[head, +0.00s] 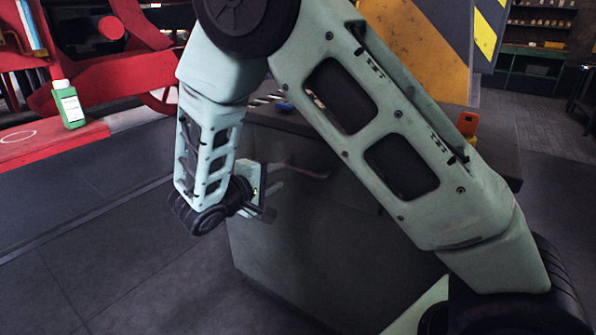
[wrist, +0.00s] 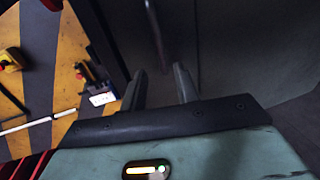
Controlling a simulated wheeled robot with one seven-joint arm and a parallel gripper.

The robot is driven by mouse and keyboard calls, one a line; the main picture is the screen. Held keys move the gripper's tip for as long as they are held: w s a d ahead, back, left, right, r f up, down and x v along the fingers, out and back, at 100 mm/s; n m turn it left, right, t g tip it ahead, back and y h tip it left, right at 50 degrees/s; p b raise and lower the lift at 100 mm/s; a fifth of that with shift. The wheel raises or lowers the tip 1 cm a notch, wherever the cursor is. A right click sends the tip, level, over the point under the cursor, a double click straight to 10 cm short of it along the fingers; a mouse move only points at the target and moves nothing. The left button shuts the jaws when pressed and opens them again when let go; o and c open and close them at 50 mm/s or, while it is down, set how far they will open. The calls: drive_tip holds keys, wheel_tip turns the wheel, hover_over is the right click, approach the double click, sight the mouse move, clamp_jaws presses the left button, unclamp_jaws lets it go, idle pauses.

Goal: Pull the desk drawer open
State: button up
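The dark grey desk (head: 290,240) stands in the middle of the head view, partly hidden behind my arm. Its drawer front fills the right of the wrist view (wrist: 235,50). A slim bar handle (wrist: 156,38) shows beyond my fingertips in the wrist view, and as a faint reddish bar in the head view (head: 308,172). I see no open gap at the drawer. My gripper (wrist: 160,78) has its two fingers apart with nothing between them; in the head view it is by the desk front (head: 274,194), short of the handle.
A yellow-and-black striped surface (wrist: 40,55) with a yellow box with a red button (wrist: 12,58) and rods lies left in the wrist view. An orange object (head: 467,123) stands on the desk top. A green bottle (head: 67,104) stands on a red ledge (head: 50,145). Floor left is clear.

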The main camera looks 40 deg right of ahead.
sight(296, 169)
drive_tip(key=x, duration=0.9)
drive_tip(key=shift+d, duration=0.3)
drive_tip(key=shift+a, duration=0.1)
clamp_jaws()
